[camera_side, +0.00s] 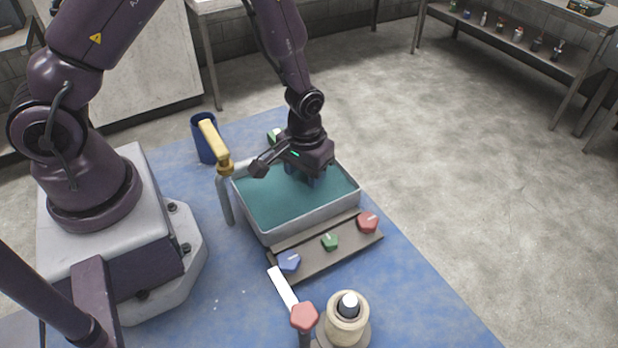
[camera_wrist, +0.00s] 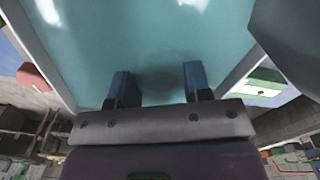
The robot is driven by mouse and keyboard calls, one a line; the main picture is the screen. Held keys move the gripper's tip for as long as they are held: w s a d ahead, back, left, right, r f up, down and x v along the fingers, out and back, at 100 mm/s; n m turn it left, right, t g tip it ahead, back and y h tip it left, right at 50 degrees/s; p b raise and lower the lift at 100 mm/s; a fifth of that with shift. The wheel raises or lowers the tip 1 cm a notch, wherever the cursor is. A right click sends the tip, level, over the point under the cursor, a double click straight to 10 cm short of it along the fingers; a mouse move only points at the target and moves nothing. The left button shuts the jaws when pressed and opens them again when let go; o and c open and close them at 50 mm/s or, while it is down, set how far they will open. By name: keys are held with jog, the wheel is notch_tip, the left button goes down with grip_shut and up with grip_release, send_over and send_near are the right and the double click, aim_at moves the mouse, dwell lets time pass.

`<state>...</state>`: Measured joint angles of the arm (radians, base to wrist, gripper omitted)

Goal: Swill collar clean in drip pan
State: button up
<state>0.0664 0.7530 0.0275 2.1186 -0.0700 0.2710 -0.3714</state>
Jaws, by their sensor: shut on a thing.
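The drip pan (camera_side: 310,224) is a pale grey rectangular tray holding teal liquid (camera_side: 265,205), on the blue mat. My gripper (camera_side: 312,180) points down into its far right part, fingertips at or under the surface. In the wrist view my two blue fingers (camera_wrist: 158,85) stand a little apart, with a dim, dark, rounded shape in the liquid between them. I take this blurred shape to be the collar (camera_wrist: 160,86), held between the fingers. The collar is hidden by my gripper and the liquid in the side view.
A yellow-topped post (camera_side: 214,140) and a blue cup (camera_side: 203,150) stand at the pan's left. A dark rack with blue (camera_side: 289,262), green (camera_side: 330,241) and red (camera_side: 368,222) pieces lies along its front. A red-topped post (camera_side: 304,316) and a beige round stand (camera_side: 347,325) are nearer.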

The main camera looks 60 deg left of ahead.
dwell(0.5)
jog(key=shift+r, duration=3.55)
